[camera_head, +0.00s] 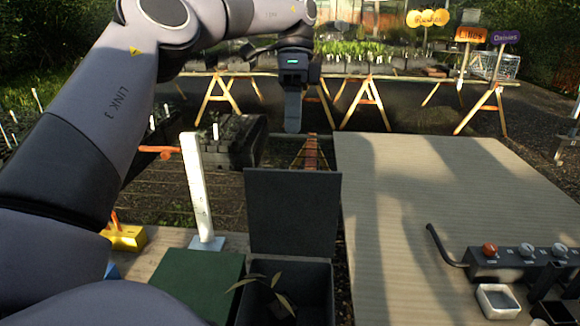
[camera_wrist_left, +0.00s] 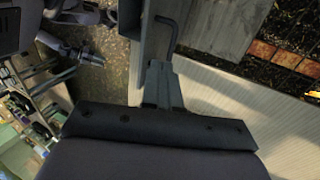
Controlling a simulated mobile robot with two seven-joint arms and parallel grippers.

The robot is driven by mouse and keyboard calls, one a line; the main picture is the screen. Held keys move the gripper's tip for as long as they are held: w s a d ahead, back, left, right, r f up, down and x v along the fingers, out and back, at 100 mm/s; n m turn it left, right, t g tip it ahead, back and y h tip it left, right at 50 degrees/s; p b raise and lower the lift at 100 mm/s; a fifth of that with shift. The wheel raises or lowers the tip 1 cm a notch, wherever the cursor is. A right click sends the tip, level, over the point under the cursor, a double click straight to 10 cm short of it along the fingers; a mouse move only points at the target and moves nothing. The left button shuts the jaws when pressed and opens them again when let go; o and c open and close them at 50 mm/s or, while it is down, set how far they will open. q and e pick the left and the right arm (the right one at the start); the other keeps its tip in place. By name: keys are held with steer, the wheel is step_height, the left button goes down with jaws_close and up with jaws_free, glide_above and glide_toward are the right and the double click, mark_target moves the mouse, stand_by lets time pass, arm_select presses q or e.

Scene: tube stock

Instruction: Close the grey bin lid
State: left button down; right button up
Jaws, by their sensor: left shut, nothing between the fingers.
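The grey bin (camera_head: 322,295) stands at the bottom middle of the head view. Its dark grey lid (camera_head: 293,212) stands open, about upright at the bin's far side. Leafy stems (camera_head: 268,290) show inside the bin. My left gripper (camera_head: 293,126) points down beyond the lid's top edge, with its fingers shut and empty. It appears apart from the lid, though the exact gap is hard to judge. The shut fingers also show in the left wrist view (camera_wrist_left: 160,72). My right gripper is in neither view.
A light board (camera_head: 430,190) lies right of the bin, with a bent dark pipe (camera_head: 442,247), a knobbed unit (camera_head: 520,262) and a white square cup (camera_head: 497,301). A white post (camera_head: 197,190) and a green panel (camera_head: 195,280) are left. Plant tables (camera_head: 350,75) stand behind.

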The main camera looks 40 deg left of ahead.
arm_select(q)
steer(key=b+x, duration=0.1)
steer(key=x, duration=0.8)
steer(key=shift+s, duration=0.1)
stand_by(0.4)
